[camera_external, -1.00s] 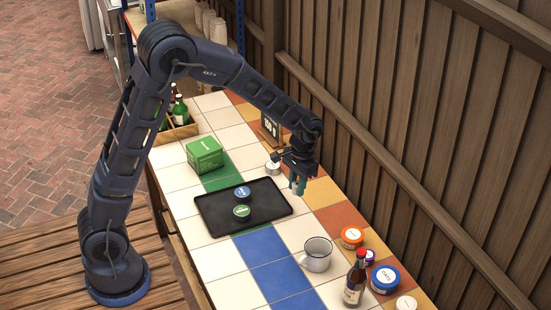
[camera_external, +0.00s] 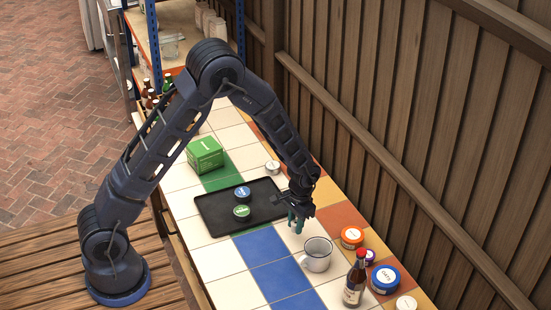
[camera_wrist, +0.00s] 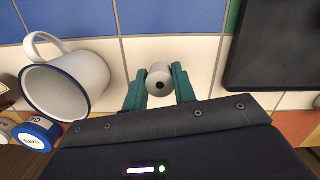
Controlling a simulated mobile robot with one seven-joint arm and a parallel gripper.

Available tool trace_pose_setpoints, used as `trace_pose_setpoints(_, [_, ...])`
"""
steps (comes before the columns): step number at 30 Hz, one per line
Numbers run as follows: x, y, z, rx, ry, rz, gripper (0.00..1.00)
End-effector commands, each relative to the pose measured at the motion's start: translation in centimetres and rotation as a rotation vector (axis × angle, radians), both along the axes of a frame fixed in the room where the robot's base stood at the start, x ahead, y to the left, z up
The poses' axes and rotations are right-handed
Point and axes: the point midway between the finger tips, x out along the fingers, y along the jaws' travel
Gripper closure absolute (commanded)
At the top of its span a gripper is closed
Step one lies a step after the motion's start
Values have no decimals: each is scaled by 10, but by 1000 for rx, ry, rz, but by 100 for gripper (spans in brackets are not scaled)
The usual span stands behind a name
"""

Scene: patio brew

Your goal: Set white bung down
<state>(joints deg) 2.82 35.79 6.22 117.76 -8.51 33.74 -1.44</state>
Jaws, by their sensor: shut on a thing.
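The white bung (camera_wrist: 159,80) sits between the two teal fingers of my gripper (camera_external: 296,224) in the wrist view, with a dark hole in its end facing the camera. My gripper is shut on it, low over the white tiles between the black tray and the mug. In the outside view the bung is hidden or too small to make out. I cannot tell whether it touches the tiles.
The white enamel mug (camera_external: 317,255) stands close by; it also shows in the wrist view (camera_wrist: 85,75). The black tray (camera_external: 214,218) holds a blue-topped and a green-topped tin. A brown bottle (camera_external: 355,280) and several tubs stand beyond the mug.

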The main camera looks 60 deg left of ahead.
Motion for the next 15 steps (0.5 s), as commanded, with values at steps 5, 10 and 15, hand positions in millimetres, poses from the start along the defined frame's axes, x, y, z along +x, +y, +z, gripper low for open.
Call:
trace_pose_setpoints(5, [0, 0, -17, 0, 2, 1, 95])
trace_pose_setpoints(10, [0, 0, -36, 0, 1, 1, 95])
trace_pose_setpoints(15, [0, 0, -37, 0, 0, 1, 95])
